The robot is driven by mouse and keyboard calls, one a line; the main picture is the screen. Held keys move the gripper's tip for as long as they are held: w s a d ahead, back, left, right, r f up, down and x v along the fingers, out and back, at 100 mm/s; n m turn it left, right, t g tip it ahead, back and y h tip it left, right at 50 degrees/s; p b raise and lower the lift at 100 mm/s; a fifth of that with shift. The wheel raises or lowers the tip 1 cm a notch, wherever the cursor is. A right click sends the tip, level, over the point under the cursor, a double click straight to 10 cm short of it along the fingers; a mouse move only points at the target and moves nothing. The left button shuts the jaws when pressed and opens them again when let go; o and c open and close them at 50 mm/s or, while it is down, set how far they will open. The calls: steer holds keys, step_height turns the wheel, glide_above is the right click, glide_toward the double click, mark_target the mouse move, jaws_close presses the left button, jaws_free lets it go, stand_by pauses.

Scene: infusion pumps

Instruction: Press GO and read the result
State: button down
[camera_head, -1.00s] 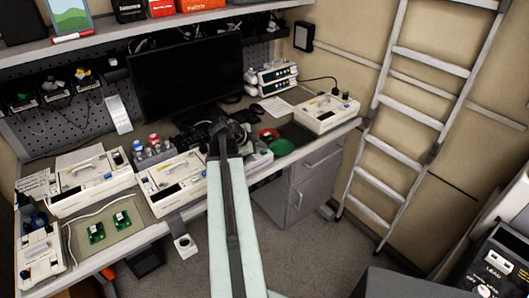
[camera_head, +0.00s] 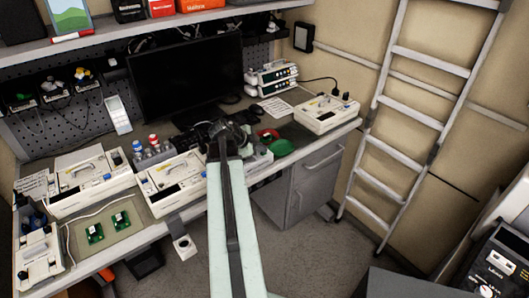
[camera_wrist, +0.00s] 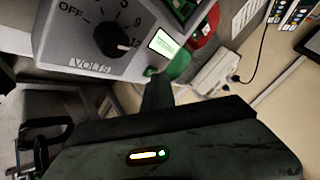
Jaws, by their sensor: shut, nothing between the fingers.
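In the wrist view a grey box (camera_wrist: 85,48) fills the upper left, with a black VOLTS dial (camera_wrist: 112,40) and a small lit screen (camera_wrist: 164,44), whose text is too small to read. A small round dark-green button (camera_wrist: 150,71) sits below the screen. No GO label is legible. My gripper (camera_wrist: 157,82) is shut and empty, its tips close to this button; I cannot tell whether they touch. In the head view my gripper (camera_head: 222,132) is over the bench's front edge, and my arm hides much of the box (camera_head: 258,162).
A red dish (camera_head: 268,134) and a green dish (camera_head: 281,147) lie right of my gripper. White pumps (camera_head: 327,113) stand on the bench, others at left (camera_head: 92,182). A monitor (camera_head: 186,78) stands behind. A ladder (camera_head: 405,115) leans at right.

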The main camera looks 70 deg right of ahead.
mark_target(261, 154)
steer(key=shift+r, duration=0.1)
steer(key=shift+r+p, duration=0.7)
steer(key=shift+p, duration=0.1)
step_height(261, 154, up, 5)
steer(key=p, duration=0.5)
steer(key=shift+r, duration=0.1)
